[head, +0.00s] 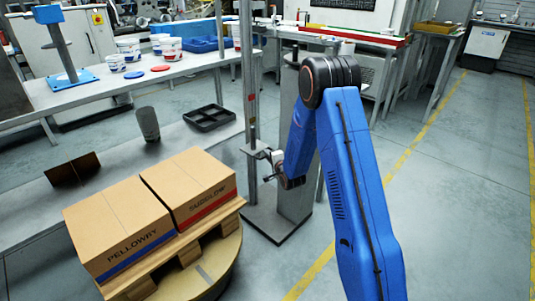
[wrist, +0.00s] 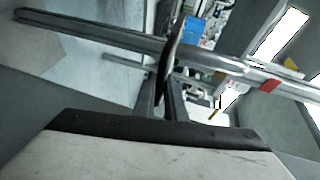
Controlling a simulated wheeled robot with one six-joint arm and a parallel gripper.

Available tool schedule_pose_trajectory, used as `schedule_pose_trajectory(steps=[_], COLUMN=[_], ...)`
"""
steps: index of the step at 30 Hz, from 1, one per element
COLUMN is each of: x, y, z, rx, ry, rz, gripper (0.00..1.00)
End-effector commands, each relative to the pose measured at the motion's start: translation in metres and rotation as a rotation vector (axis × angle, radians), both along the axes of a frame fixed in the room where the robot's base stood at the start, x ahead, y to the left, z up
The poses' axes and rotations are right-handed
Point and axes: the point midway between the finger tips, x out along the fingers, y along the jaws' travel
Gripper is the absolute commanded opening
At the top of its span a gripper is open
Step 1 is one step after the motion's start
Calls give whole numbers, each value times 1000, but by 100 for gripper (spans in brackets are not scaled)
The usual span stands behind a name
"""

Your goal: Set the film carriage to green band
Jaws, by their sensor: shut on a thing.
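The film carriage (head: 257,150) is a grey bracket low on an upright metal mast (head: 246,60). My gripper (head: 272,168) is at its right side, just below the bracket. In the wrist view the two dark fingers (wrist: 168,95) are closed on a thin dark upright part (wrist: 174,45), which looks like the carriage's handle. A red band (wrist: 270,85) and a yellow band (wrist: 291,63) show along the mast in the wrist view. The red band (head: 250,97) is above the carriage in the head view. I cannot make out a green band.
Two cardboard boxes (head: 150,210) sit on a wooden pallet (head: 190,243) on a round turntable (head: 222,262), left of the mast. A bench with a grey cup (head: 148,124) and black tray (head: 209,118) stands behind. Open floor (head: 440,200) lies to the right.

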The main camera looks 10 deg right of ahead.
Motion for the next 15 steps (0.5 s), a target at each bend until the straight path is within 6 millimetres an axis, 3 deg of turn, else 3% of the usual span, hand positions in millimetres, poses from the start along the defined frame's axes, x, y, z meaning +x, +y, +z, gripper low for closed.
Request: schedule_pose_trajectory(steps=[3,15], x=[-1,-1], y=[0,0], z=[-27,-94], rx=[0,0], ry=[9,9], rz=[0,0], gripper=[0,0])
